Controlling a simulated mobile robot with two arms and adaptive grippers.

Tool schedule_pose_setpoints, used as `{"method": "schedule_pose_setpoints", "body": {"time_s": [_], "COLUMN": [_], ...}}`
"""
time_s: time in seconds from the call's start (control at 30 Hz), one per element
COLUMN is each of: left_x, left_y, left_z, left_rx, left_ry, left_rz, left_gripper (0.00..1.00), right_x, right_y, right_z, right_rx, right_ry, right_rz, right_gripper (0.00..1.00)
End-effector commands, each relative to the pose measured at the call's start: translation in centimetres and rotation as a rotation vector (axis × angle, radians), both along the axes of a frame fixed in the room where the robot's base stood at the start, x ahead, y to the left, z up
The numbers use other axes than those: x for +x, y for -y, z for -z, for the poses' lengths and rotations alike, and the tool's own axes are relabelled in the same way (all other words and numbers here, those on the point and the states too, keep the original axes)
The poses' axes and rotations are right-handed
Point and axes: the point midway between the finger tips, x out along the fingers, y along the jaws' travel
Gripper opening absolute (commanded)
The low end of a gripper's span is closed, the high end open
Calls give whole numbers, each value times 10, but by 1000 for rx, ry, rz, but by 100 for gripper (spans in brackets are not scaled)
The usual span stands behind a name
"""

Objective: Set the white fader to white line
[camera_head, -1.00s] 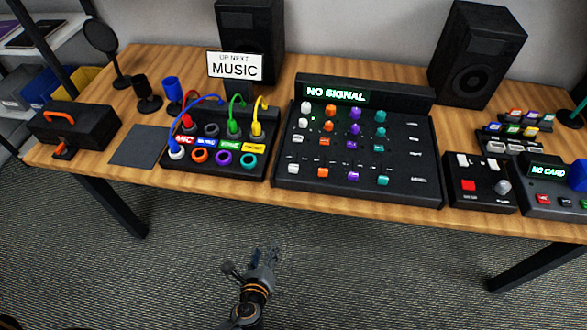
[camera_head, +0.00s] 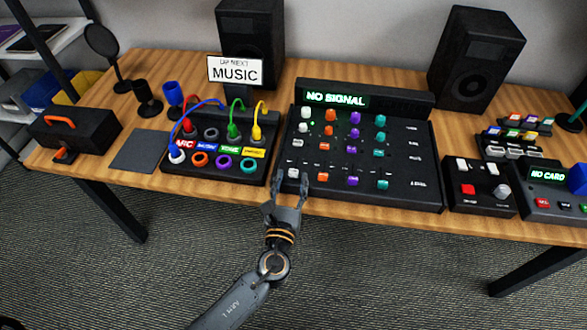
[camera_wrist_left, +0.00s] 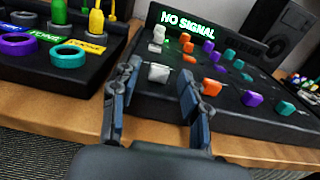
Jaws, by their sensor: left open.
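The white fader (camera_head: 293,172) is the leftmost of the coloured caps in the front row of the black mixer (camera_head: 408,192). In the left wrist view the white fader (camera_wrist_left: 158,72) shows beyond the fingers, roughly centred between them. My left gripper (camera_head: 289,183) is open at the mixer's front edge, its fingers pointing at the white fader. The fingers also show in the left wrist view (camera_wrist_left: 157,88), apart and holding nothing. I cannot make out a white line beside the fader. My right gripper is in neither current view.
White knobs (camera_head: 304,120) stand behind the fader. An orange fader (camera_head: 323,175) is close on its right. The patch box (camera_head: 262,175) with coloured cables is to the left. A small control box (camera_head: 478,200) stands right of the mixer.

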Motion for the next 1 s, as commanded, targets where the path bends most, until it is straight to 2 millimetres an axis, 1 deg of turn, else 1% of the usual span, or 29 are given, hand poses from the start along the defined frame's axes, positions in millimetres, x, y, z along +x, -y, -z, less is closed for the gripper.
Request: {"method": "schedule_pose_setpoints", "body": {"time_s": [0.03, 0.2, 0.37, 0.6, 0.77, 0.8, 0.83, 1.0], "left_x": [10, 29, 35, 35, 35, 35, 35, 35], "left_y": [1, 3, 3, 3, 3, 3, 3, 3], "left_z": [-1, 0, 0, 0, 1, 1, 1, 1], "left_rx": [-1, 0, -1, -1, -1, -1, -1, -1], "left_ry": [1, 0, -1, -1, -1, -1, -1, -1], "left_rz": [0, 0, 0, 0, 1, 1, 0, 0], "left_gripper": [45, 45, 45, 45, 13, 5, 0, 0], "right_x": [0, 0, 0, 0, 0, 0, 0, 0], "right_y": [0, 0, 0, 0, 0, 0, 0, 0], "right_z": [-1, -1, -1, -1, -1, -1, -1, -1], "right_rx": [0, 0, 0, 0, 0, 0, 0, 0], "right_ry": [0, 0, 0, 0, 0, 0, 0, 0], "right_rz": [0, 0, 0, 0, 0, 0, 0, 0], "right_gripper": [40, 40, 40, 40, 40, 40, 40, 40]}}
